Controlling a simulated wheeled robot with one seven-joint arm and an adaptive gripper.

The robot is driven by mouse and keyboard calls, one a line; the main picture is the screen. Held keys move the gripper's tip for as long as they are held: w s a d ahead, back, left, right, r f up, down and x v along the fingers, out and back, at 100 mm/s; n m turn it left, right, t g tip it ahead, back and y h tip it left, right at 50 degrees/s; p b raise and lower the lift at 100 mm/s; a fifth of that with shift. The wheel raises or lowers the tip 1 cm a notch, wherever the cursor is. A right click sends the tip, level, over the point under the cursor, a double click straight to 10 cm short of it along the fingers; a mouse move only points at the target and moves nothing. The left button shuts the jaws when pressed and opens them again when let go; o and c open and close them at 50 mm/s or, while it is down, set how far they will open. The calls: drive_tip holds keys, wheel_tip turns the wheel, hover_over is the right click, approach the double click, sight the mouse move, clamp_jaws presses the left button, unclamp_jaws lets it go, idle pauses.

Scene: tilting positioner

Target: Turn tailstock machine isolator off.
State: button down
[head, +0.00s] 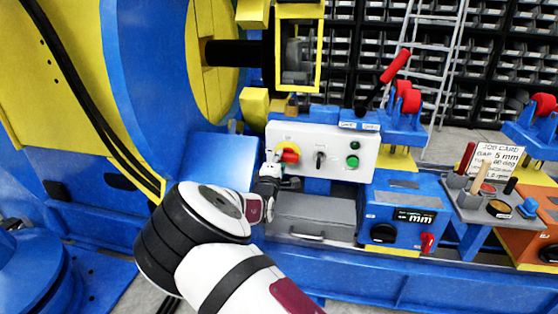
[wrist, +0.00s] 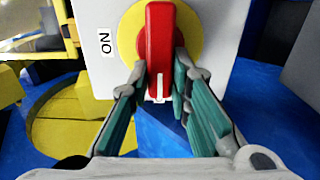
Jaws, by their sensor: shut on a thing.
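The isolator has a red handle (wrist: 160,45) on a round yellow plate (wrist: 189,32), mounted on a white panel. In the wrist view the handle stands upright, with a white mark at its lower end. A sideways "ON" label (wrist: 106,42) is left of the plate. My gripper (wrist: 160,82) is shut on the handle's lower part, one green-padded finger on each side. In the head view the isolator (head: 290,155) is at the panel's left end, partly hidden by my gripper (head: 275,165).
The white panel (head: 335,133) also carries a black selector (head: 319,159) and green buttons (head: 352,161) to the right. A grey box (head: 312,213) juts out below it. A blue mm readout unit (head: 400,215) stands at right. The big blue ring (head: 150,80) is close at left.

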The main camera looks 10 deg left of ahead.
drive_tip(key=shift+f, duration=0.1)
drive_tip(key=c, duration=1.5)
unclamp_jaws()
drive_tip(key=s, duration=1.2)
drive_tip(key=shift+a, duration=0.2)
drive_tip(key=shift+d, duration=0.1)
